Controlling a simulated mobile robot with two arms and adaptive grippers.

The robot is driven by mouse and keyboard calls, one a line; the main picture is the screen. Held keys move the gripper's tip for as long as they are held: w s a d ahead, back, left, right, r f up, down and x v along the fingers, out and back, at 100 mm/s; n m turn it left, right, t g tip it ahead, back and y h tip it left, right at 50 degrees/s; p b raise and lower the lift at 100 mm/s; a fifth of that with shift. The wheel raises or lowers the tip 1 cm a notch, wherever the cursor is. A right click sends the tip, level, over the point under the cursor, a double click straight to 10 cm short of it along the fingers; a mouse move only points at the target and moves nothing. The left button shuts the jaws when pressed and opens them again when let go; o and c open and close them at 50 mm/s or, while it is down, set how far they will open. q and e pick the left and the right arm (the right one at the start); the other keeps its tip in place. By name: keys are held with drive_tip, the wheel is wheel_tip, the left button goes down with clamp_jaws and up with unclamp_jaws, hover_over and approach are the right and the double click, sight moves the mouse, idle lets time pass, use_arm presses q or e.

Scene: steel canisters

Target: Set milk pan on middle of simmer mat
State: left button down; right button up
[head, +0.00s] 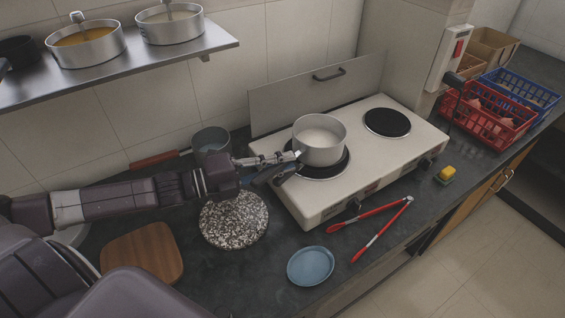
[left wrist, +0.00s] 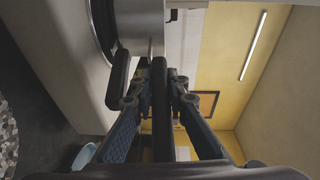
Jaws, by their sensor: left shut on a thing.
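The milk pan (head: 320,143), a small steel pan with pale contents, is upright at the left burner of the white hotplate. I cannot tell whether its base touches the burner. My left gripper (head: 288,166) is shut on the pan's dark handle, on the pan's left side. In the left wrist view the handle (left wrist: 160,105) runs between the fingers, and part of the pan wall (left wrist: 141,12) shows at the top. The simmer mat (head: 233,220), a round black-and-white speckled disc, lies bare on the counter below and left of the gripper. My right gripper is not in view.
The hotplate (head: 404,152) has a free right burner (head: 387,122). Red-handled tongs (head: 380,225), a blue plate (head: 310,266) and a wooden board (head: 143,251) lie around the mat. A grey pot (head: 211,143) stands behind it. A shelf (head: 150,62) with pans hangs above left.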

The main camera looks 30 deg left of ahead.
use_arm(q)
drive_tip(key=shift+r, duration=0.15)
drive_tip(key=c, duration=2.3)
unclamp_jaws()
drive_tip(key=shift+f, duration=0.2)
drive_tip(key=shift+c, duration=0.2)
drive_tip(key=shift+o, duration=0.8)
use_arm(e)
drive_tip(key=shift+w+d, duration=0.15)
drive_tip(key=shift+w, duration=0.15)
use_arm(q)
drive_tip(key=shift+s+r, duration=0.1)
drive_tip(key=shift+v, duration=1.2)
drive_tip(key=p+v, duration=0.4)
drive_tip(key=v, duration=0.5)
drive_tip(key=shift+s+a+p, duration=0.2)
drive_tip(key=shift+a+p, duration=0.05)
drive_tip(key=shift+p, duration=0.1)
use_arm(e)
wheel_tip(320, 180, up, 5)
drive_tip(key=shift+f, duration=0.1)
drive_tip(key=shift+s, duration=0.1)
